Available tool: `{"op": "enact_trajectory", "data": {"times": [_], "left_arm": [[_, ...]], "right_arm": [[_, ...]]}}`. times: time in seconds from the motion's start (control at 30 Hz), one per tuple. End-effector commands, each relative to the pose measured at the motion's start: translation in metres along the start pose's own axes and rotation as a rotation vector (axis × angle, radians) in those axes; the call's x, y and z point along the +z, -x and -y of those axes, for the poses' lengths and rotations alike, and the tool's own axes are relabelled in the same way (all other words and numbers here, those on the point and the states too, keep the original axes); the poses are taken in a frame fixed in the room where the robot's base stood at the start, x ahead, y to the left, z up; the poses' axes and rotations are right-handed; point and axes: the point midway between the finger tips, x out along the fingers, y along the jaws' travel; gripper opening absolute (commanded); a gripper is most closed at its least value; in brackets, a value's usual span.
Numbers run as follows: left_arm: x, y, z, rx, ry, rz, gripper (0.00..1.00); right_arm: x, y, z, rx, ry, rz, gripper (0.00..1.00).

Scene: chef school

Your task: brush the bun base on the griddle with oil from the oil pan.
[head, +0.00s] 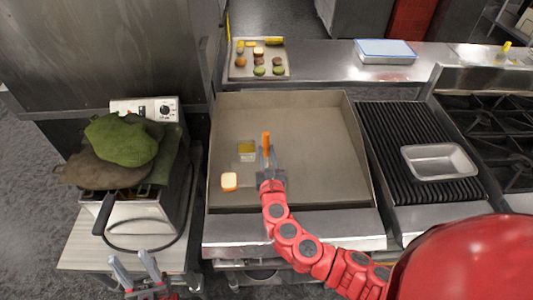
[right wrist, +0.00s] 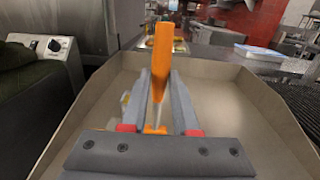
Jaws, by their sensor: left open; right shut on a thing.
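My right gripper (head: 268,158) is shut on the orange-handled brush (head: 266,141), to the right of the oil pan and bun base. In the right wrist view the brush (right wrist: 162,55) stands upright between the fingers (right wrist: 162,95); its bristles cannot be made out. My left gripper (head: 136,268) is open and empty at the lower left, off the griddle.
A fryer (head: 140,212) with green and brown cloth-like things on it stands left. Raised walls (head: 362,150) edge the griddle. A food tray (head: 238,72) and a blue-lidded box (head: 385,50) are behind. A metal pan (head: 440,161) sits on the right grill. The griddle's right half is clear.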

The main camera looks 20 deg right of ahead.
Motion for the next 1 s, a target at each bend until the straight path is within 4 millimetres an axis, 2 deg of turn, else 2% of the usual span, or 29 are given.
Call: {"op": "enact_trajectory", "data": {"times": [0.03,0.5,1.0], "left_arm": [[-0.002,-0.011,0.001,0.000,0.000,0.000,0.50],[-0.009,-0.054,0.003,0.000,0.000,0.000,0.50],[-0.009,-0.053,0.003,0.000,0.000,0.000,0.50]], "right_arm": [[0.012,0.000,0.000,0.001,0.001,0.001,0.00],[0.061,0.000,-0.001,0.003,0.001,0.001,0.00],[0.061,0.000,-0.001,0.001,0.000,0.000,0.00]]}}
